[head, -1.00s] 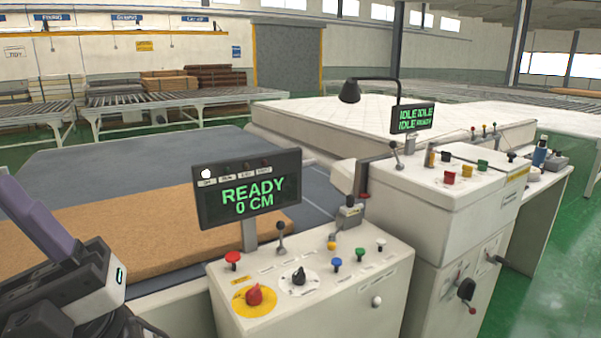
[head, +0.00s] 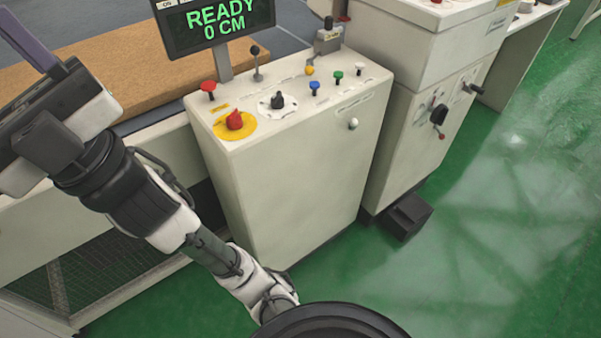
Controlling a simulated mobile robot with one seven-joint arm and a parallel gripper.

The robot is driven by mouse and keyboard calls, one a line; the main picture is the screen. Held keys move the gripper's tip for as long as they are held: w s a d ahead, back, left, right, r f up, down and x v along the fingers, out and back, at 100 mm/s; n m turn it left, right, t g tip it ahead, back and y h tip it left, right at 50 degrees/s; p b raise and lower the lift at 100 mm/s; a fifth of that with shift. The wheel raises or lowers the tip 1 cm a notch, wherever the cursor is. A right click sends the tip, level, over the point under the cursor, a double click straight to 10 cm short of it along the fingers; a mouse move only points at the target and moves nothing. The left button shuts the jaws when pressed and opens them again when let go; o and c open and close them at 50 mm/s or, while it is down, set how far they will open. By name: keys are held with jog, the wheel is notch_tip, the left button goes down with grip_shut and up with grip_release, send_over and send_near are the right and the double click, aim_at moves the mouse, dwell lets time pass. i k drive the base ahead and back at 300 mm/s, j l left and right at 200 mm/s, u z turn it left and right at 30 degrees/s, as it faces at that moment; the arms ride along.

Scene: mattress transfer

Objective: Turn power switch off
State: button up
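A white control cabinet (head: 300,175) stands ahead of me. On its top are a red knob (head: 234,120) on a yellow disc and a black selector knob (head: 277,101) on a white dial. On the front of the taller cabinet to the right is a black rotary handle (head: 439,115) with a red-tipped lever. I cannot read which one is labelled as power. My gripper (head: 28,42) is at the upper left edge, left of the controls and apart from them. Only a purple finger shows clearly, so its opening cannot be judged.
A display (head: 215,22) reads "READY 0 CM" above the cabinet. A red mushroom button (head: 208,88), a lever (head: 256,62) and small coloured buttons share the panel. A dark box (head: 406,215) sits low by the taller cabinet. Green floor (head: 500,240) is open at right.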

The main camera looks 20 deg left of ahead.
aim_at(234, 121)
jog(key=i+l+u, duration=0.15)
jog(key=u, duration=0.25)
jog(key=i+l+u, duration=0.15)
jog(key=u, duration=0.2)
jog(key=i+l+u, duration=0.1)
jog(key=l+u, duration=0.15)
jog(key=u, duration=0.15)
